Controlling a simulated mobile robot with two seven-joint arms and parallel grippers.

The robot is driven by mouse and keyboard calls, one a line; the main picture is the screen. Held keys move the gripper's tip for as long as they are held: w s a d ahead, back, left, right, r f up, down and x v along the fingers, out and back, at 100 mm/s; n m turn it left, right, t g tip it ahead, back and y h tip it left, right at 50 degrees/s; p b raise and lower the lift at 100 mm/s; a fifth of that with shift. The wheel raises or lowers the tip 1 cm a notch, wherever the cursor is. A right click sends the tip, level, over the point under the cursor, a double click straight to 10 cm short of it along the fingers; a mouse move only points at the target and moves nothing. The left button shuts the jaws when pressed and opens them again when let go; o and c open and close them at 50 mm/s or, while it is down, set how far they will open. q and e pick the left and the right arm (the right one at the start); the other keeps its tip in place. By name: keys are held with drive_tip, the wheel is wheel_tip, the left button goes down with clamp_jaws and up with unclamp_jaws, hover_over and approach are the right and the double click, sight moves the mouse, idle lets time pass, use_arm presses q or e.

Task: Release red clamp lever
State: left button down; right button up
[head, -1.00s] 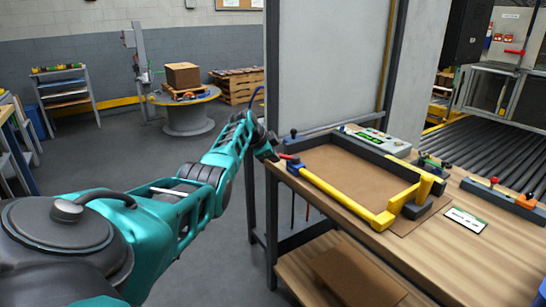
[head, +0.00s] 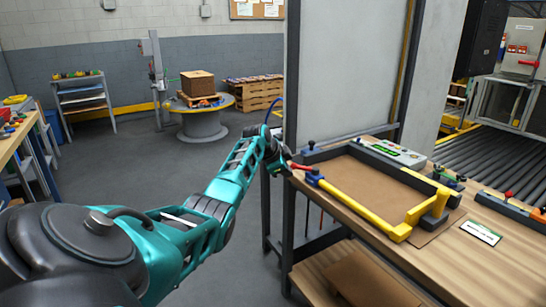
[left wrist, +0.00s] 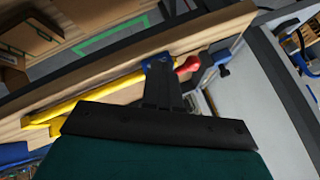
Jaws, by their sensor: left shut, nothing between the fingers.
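The red clamp lever (head: 299,166) is at the near left corner of the yellow-edged frame fixture (head: 372,213), next to a blue clamp part (head: 314,177). It points left over the table edge. My left gripper (head: 281,163) is at the lever's left end, just off the table edge; I cannot tell whether they touch. In the left wrist view the shut fingers (left wrist: 160,82) have nothing between them, and the red lever (left wrist: 187,65) shows right beside them, partly hidden. My right gripper is not in view.
The wooden table (head: 470,262) carries the fixture, a grey control box (head: 398,154) and more small clamps at the right. A tall grey panel (head: 345,70) stands behind the fixture. A roller conveyor (head: 490,145) lies beyond. The floor left of the table is open.

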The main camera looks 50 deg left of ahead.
use_arm(q)
drive_tip(key=v, duration=0.6)
drive_tip(key=shift+s+a+r+p, duration=0.25)
drive_tip(key=shift+a+p, duration=0.1)
drive_tip(key=shift+a, duration=0.1)
drive_tip(key=s+d+f, duration=0.3)
drive_tip(key=d+f, duration=0.8)
drive_tip(key=s+d+f, duration=0.4)
drive_tip(key=d+f, duration=0.7)
drive_tip(key=s+d+n+t+h, duration=0.1)
drive_tip(key=s+d+n+h, duration=0.1)
drive_tip(key=s+d, duration=0.5)
drive_tip(key=s+d+n+t+h, duration=0.1)
drive_tip(key=s+d+n+t, duration=0.1)
drive_tip(key=s+d, duration=0.6)
drive_tip(key=d, duration=0.7)
drive_tip(key=shift+s+f+h+p, duration=0.15)
drive_tip(key=shift+f+h+p, duration=0.15)
drive_tip(key=shift+f+h, duration=0.1)
